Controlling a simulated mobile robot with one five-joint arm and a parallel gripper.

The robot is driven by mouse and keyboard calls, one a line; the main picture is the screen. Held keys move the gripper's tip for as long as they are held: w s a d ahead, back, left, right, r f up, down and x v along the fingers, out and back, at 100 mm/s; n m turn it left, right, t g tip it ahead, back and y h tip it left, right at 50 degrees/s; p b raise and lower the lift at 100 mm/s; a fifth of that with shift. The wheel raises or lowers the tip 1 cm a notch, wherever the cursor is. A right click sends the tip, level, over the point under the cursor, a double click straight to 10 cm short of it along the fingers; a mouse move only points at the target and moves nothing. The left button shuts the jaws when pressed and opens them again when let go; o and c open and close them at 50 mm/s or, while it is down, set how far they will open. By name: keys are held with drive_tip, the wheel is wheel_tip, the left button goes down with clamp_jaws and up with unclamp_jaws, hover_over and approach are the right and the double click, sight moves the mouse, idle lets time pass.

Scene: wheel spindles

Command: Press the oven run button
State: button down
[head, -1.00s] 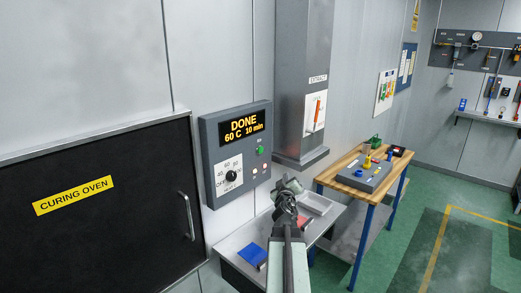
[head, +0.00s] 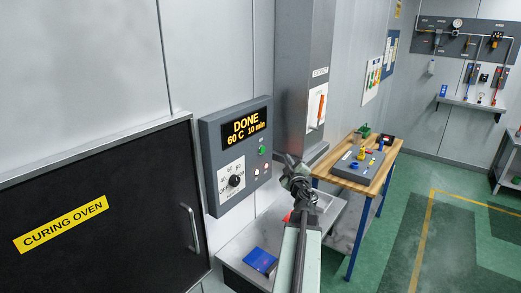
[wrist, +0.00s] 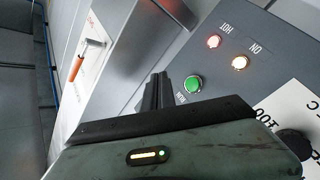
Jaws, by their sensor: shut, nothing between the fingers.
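The oven control panel (head: 210,146) is a grey box on the wall, right of the black curing oven door (head: 90,265). Its display (head: 246,127) reads "DONE 60 C 10 min". The green run button (head: 262,150) sits below the display on the right side. It also shows in the wrist view (wrist: 193,84), close to the right of my gripper's fingertips. My gripper (head: 291,162) is shut and empty, right of the panel in the head view. In the wrist view its dark fingers (wrist: 158,90) point toward the panel edge, and contact with the button cannot be made out.
A black dial (head: 236,180) and lit lamps are below the button. A grey duct with an orange-handled extract switch (head: 320,105) stands to the right. A metal shelf with a blue item (head: 260,261) lies below. A wooden bench (head: 385,165) is further right.

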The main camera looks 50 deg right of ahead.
sight(262, 150)
drive_tip(key=shift+s, duration=0.15)
drive_tip(key=w, duration=0.9)
drive_tip(key=shift+d, duration=0.1)
idle(1.9)
drive_tip(key=shift+w, duration=0.3)
drive_tip(key=shift+w, duration=0.4)
idle(0.5)
idle(0.3)
drive_tip(key=shift+s, duration=0.8)
